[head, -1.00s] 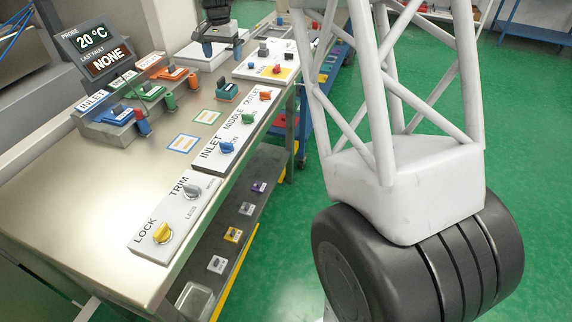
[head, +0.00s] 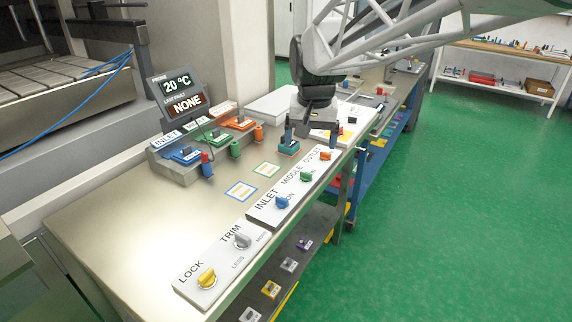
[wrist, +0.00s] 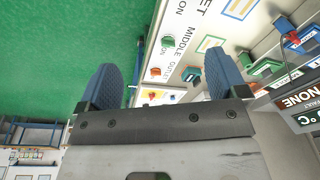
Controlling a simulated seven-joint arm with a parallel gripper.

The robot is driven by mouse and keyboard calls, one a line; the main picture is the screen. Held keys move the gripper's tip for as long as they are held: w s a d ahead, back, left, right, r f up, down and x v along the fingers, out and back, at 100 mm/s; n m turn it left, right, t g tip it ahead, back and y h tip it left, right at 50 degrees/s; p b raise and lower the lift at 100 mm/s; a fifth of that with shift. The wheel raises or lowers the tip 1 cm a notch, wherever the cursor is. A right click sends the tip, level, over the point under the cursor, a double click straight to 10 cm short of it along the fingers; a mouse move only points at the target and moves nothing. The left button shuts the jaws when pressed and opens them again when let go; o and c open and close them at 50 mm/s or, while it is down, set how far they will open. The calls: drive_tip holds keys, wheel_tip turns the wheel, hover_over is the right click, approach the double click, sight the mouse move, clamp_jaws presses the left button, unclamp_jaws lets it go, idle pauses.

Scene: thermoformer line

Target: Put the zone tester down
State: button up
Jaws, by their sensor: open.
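A small teal block (head: 289,147) with a dark top, which I take to be the zone tester, rests on the metal bench (head: 120,215) behind the zone knobs. In the wrist view the teal block (wrist: 214,74) shows beside the inner edge of the right-hand finger and is partly hidden by it. My gripper (head: 311,132) points down over the bench, close behind the block. In the wrist view the two blue fingers of my gripper (wrist: 166,74) are wide apart, with nothing held between them.
Blue, green and orange zone units (head: 184,154) stand left of the block, below a display (head: 178,96) reading 20 °C and NONE. Two bordered cards (head: 241,191) lie on the bench. Knob panels (head: 222,262) line its front edge. The left bench top is clear.

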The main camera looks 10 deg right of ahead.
drive_tip(key=s+f+n, duration=0.1)
drive_tip(key=s+f, duration=0.2)
drive_tip(key=s, duration=0.9)
drive_tip(key=s+a+f+n+t, duration=0.1)
drive_tip(key=s+f+n, duration=0.1)
drive_tip(key=s, duration=0.9)
drive_tip(key=shift+s+f+n, duration=0.3)
drive_tip(key=shift+s+f, duration=0.05)
drive_tip(key=shift+f, duration=0.5)
